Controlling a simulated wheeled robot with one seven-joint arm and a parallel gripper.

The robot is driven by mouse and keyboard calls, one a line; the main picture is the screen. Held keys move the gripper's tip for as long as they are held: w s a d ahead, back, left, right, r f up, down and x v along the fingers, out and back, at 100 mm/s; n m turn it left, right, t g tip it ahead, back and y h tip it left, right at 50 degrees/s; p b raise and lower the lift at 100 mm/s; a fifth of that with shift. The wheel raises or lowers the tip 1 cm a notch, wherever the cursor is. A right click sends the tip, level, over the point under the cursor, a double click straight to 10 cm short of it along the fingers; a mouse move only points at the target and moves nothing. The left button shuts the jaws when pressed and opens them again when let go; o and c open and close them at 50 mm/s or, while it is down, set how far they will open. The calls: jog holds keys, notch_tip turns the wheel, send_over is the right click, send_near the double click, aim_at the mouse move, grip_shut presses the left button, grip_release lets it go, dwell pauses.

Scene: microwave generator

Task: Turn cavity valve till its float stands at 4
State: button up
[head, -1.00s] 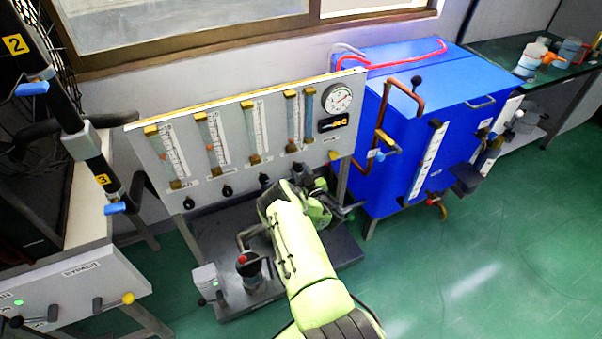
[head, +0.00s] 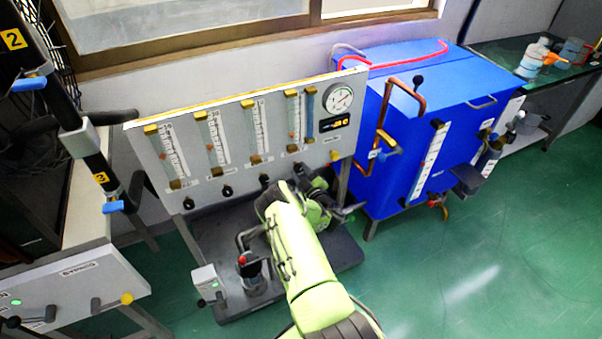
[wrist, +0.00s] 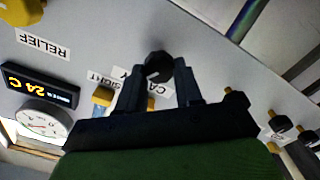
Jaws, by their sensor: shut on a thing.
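The cavity valve (wrist: 158,66) is a dark round knob on the grey panel, beside a partly hidden label that begins "CA". In the wrist view, my gripper (wrist: 160,78) has one finger on each side of the knob and is shut on it. In the head view, my arm hides the knob and the fingertips, below the right end of the meter row. The tube above, apparently the cavity flowmeter (head: 293,112), has a small reddish float in its lower half. Its scale digits are too small to read.
Several other flowmeters and dark knobs (head: 226,191) line the panel to the left. A round gauge (head: 339,98) and a display (head: 334,124) are at its right. A blue cabinet (head: 405,150) with copper pipes stands close on the right. Green floor is open in front.

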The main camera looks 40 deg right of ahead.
jog(key=shift+f, duration=0.15)
jog(key=o, duration=1)
jog(key=shift+o, duration=0.2)
jog(key=p+v, duration=1.3)
jog(key=v, duration=0.2)
jog(key=shift+s+p, duration=0.3)
jog(key=shift+s, duration=0.1)
jog(key=shift+a, duration=0.15)
